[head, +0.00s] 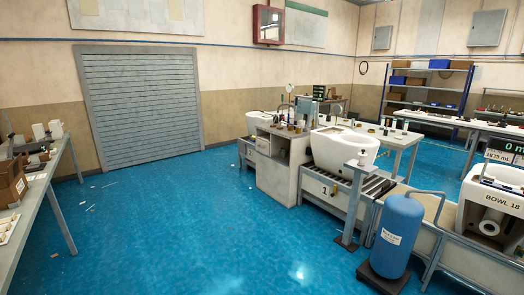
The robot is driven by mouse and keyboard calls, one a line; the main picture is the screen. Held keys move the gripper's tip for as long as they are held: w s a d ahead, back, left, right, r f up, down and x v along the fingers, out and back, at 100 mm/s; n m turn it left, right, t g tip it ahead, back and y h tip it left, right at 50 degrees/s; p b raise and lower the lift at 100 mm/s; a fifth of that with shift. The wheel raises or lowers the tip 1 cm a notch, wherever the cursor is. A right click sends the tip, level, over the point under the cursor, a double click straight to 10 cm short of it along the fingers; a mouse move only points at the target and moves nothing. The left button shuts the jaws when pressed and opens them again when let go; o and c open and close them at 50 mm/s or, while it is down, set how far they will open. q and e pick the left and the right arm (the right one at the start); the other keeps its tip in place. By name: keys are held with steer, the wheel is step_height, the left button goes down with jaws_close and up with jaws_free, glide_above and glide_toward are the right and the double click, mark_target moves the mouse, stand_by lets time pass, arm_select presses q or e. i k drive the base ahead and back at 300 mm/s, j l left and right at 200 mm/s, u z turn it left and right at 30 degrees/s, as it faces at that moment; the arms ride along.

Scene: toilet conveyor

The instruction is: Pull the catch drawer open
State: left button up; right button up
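I cannot tell for certain that this is the catch drawer. An opening shows beside it on the cabinet's right part, with its inside too small to make out. Small bottles and parts stand on the cabinet top. Neither of my grippers is in view, and the cabinet is well away from me across the floor.
A conveyor (378,187) carrying a white toilet bowl (343,149) runs from the cabinet toward the lower right. A blue tank (397,237) stands before it on a dark base. A cluttered table (53,176) lines the left edge. The blue floor (185,225) between is open, with small scraps.

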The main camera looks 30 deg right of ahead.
mark_target(263, 146)
steer(key=i+l+z, duration=0.4)
steer(key=i+z, duration=0.15)
steer(key=i, duration=0.2)
steer(key=i+z, duration=0.25)
steer(key=i+l, duration=0.05)
steer(key=i, duration=0.05)
